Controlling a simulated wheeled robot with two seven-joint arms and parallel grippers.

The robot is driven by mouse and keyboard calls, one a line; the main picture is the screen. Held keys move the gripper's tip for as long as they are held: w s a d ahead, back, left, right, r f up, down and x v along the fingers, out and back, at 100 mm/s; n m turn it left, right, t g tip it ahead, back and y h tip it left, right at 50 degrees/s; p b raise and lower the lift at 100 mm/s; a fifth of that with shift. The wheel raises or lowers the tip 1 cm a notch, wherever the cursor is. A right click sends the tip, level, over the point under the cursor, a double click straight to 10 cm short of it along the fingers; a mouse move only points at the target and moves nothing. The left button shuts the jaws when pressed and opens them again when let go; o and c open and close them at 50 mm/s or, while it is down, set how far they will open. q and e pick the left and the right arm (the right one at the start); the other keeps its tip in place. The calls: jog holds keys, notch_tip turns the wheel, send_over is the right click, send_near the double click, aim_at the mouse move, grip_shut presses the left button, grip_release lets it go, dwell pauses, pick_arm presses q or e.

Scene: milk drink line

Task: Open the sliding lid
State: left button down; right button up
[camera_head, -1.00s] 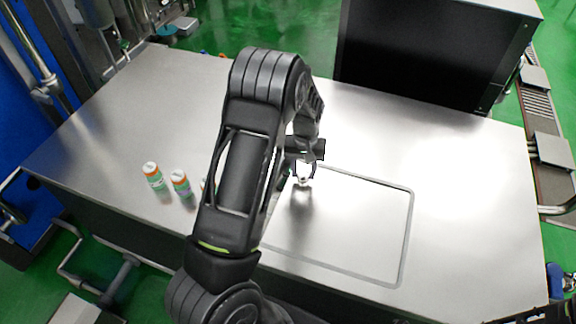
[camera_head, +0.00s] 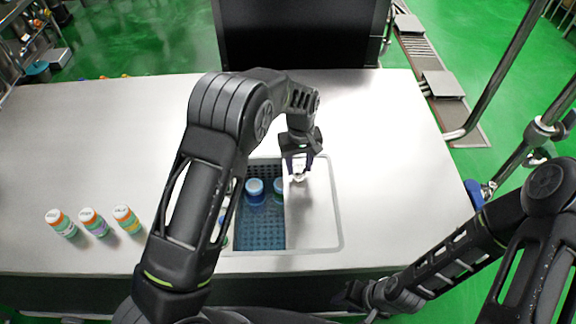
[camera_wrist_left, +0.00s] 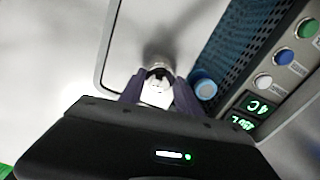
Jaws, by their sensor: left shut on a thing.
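The metal sliding lid (camera_head: 312,215) covers the right part of a rounded rectangular opening in the steel counter. The left part is uncovered and shows a blue perforated basket (camera_head: 262,236) with blue-capped bottles (camera_head: 255,188) inside. My left gripper (camera_head: 299,170) is shut on the lid's small knob (camera_wrist_left: 159,68), and its two fingers (camera_wrist_left: 158,86) flank the knob in the left wrist view. My left forearm hides the opening's left side. My right gripper (camera_head: 362,298) is low at the counter's front edge, dark and too unclear to read its jaws.
A dark box (camera_head: 300,35) stands at the back. The left wrist view shows a panel with buttons (camera_wrist_left: 283,56) and a green display (camera_wrist_left: 257,107). The counter right of the opening is clear.

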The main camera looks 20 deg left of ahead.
pick_arm(q)
jog(key=c, duration=0.9)
grip_release()
jog(key=shift+o, duration=0.2)
notch_tip(320, 180, up, 8)
jog(key=shift+f+b, duration=0.1)
jog(key=shift+b, duration=0.35)
